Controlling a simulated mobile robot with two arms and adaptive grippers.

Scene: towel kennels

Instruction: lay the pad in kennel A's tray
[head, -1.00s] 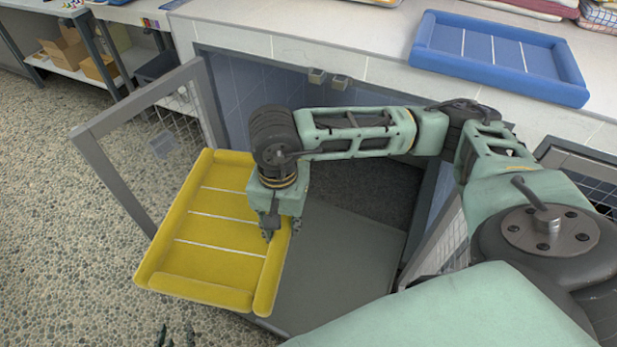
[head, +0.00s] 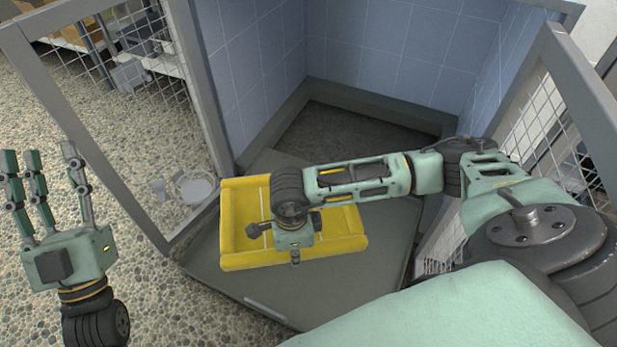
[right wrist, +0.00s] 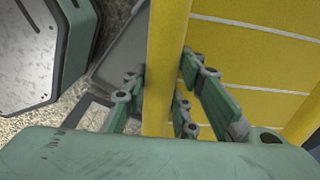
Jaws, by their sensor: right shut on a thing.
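The yellow pad (head: 342,230), with raised bolster edges and pale lines, is over the grey tray (head: 340,295) in front of the open kennel. I cannot tell whether it touches the tray or hangs just above it. My right gripper (head: 295,255) points down at the pad and hides part of it. In the right wrist view my right gripper's fingers (right wrist: 163,78) are closed on both sides of the pad's edge roll (right wrist: 165,40). My left gripper (head: 40,155) is empty, its fingers spread and pointing up, at the left, well away from the pad.
The kennel has blue tiled walls (head: 400,50) and a dark floor (head: 365,140). A mesh door (head: 150,90) stands open at the left and another mesh panel (head: 550,130) at the right. A small label plate (head: 265,308) is on the tray's front. Pebbled floor (head: 150,280) lies at left.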

